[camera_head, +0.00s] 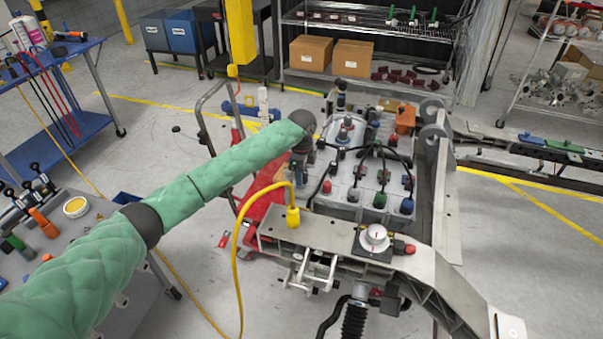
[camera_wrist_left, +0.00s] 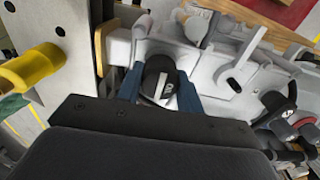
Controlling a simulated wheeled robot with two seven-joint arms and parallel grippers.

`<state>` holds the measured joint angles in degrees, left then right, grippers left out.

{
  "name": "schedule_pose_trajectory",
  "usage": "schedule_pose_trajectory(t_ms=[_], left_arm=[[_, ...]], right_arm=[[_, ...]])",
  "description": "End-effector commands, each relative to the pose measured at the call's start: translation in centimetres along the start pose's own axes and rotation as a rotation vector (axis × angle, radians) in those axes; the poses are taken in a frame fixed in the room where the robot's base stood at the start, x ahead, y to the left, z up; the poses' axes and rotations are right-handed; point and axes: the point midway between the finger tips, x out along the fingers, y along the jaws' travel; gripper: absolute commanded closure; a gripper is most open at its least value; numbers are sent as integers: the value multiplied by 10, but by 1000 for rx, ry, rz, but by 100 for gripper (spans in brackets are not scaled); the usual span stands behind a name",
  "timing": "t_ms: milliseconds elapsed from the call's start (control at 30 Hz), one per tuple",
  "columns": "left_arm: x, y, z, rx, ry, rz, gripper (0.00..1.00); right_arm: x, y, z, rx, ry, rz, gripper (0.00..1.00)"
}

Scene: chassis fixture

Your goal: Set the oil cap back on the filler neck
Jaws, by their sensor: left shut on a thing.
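The oil cap (camera_wrist_left: 158,82), black with a pale bar and a small symbol on top, is in the left wrist view. My left gripper (camera_wrist_left: 160,92) is shut on it, with one blue finger on each side. In the head view my left gripper (camera_head: 299,170) points down over the left side of the engine block, and the cap cannot be made out there. The filler neck cannot be picked out; whatever lies right under the cap is hidden, so I cannot tell whether the cap touches it. My right gripper is not in view.
The grey engine block (camera_head: 345,195) carries several coloured caps and black hoses. A yellow plug (camera_head: 293,216) with a yellow cable stands at its front left, also in the wrist view (camera_wrist_left: 35,68). A tool cart (camera_head: 50,235) stands at left.

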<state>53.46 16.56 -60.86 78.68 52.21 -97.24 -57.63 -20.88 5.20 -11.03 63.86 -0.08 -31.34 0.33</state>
Motion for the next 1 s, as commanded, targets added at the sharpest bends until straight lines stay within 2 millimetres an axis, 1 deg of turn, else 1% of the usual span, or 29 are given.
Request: schedule_pose_trajectory(t_ms=[267, 800, 833, 933, 1000], left_arm=[[2, 0, 0, 0, 0, 0, 95], [11, 0, 0, 0, 0, 0, 95], [10, 0, 0, 0, 0, 0, 58], [10, 0, 0, 0, 0, 0, 38], [10, 0, 0, 0, 0, 0, 38]], right_arm=[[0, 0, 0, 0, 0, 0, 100], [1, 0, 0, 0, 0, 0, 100], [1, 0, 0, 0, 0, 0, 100], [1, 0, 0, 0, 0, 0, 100], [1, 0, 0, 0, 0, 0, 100]])
